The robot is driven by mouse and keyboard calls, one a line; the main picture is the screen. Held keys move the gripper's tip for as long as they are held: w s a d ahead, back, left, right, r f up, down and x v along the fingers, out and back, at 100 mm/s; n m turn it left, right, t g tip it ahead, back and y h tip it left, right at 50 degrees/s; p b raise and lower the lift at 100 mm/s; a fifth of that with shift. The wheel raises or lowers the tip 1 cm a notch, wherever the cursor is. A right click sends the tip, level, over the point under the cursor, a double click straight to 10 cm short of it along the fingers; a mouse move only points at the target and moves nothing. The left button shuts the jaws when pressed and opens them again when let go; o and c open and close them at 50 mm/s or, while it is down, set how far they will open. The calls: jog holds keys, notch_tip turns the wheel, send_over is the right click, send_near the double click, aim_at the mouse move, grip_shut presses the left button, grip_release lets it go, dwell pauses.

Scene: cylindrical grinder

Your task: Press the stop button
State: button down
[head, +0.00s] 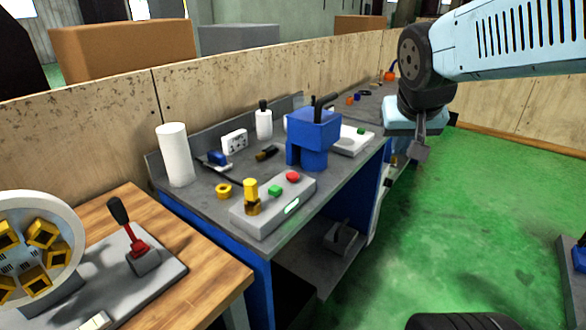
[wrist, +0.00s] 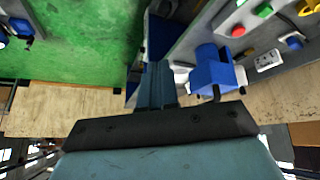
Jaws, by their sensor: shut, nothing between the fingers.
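A red button (head: 293,177), which looks like the stop button, sits on a grey control box (head: 270,217) on the workbench. A green button (head: 275,190) is beside it on the same box. In the wrist view the red button (wrist: 238,31) and green button (wrist: 263,10) show at the upper right. My gripper (head: 420,152) hangs in the air right of the bench, over the green floor in the picture, well apart from the red button. Its fingers (wrist: 157,85) are shut together and empty.
A blue block-shaped machine (head: 313,130) with a black lever stands just behind the control box. A yellow-topped knob (head: 251,195) rises at the box's left end. A white cylinder (head: 175,155) stands at the bench's left. The green floor (head: 465,215) on the right is open.

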jog(key=w+a+f, duration=0.2)
jog(key=w+a, duration=0.1)
jog(key=w, duration=0.6)
jog(key=m+t+y, duration=0.2)
jog(key=y, duration=0.4)
send_over(295, 176)
notch_tip(295, 176, down, 9)
jog(key=shift+a+f, duration=0.1)
jog(key=shift+a, duration=0.05)
jog(key=shift+f, duration=4.35)
jog(key=shift+f, duration=0.1)
jog(key=shift+f, duration=0.25)
